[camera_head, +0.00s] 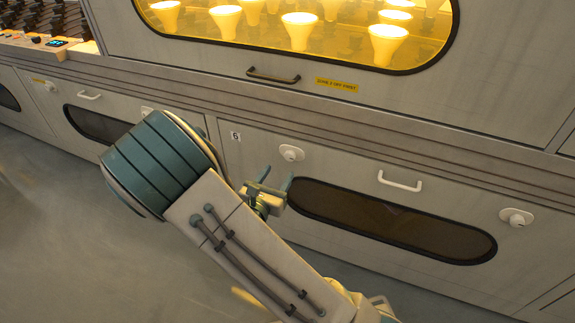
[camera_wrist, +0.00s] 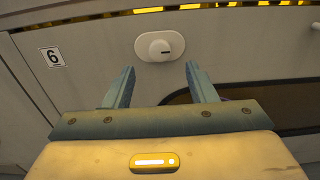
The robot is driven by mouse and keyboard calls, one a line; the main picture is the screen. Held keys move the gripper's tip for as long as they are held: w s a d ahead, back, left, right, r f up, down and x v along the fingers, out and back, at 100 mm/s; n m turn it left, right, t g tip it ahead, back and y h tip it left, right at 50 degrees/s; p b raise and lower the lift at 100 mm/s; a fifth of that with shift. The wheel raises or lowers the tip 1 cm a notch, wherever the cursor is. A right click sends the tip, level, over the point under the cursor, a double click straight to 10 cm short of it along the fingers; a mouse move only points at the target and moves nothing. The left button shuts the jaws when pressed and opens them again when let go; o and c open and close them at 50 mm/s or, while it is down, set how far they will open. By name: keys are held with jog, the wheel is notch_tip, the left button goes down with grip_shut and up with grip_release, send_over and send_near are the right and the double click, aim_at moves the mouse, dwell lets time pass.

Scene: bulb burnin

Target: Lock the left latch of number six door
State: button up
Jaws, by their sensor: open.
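The number six door (camera_head: 340,175) is a pale lower panel with a "6" label (camera_head: 236,136) at its upper left; the label also shows in the wrist view (camera_wrist: 52,57). Its left latch (camera_head: 291,153) is a white oval plate with a round knob. In the wrist view the latch (camera_wrist: 160,46) lies just beyond and between my fingertips, apart from them, with a dark horizontal slot on its knob. The right latch (camera_head: 516,217) is at the door's right end. My gripper (camera_head: 275,185) is open and empty, just below and left of the left latch; it shows in the wrist view (camera_wrist: 159,78).
The door has a white handle (camera_head: 400,182) and a dark oval window (camera_head: 390,221). Above is a panel with a dark handle (camera_head: 273,76), a yellow label (camera_head: 337,86) and a lit window with several bulbs (camera_head: 299,30). Floor (camera_head: 60,230) at left is clear.

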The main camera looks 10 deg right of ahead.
aim_at(289, 157)
jog(key=b+x, duration=0.2)
jog(key=x, duration=0.5)
jog(key=shift+d, duration=0.1)
grip_shut()
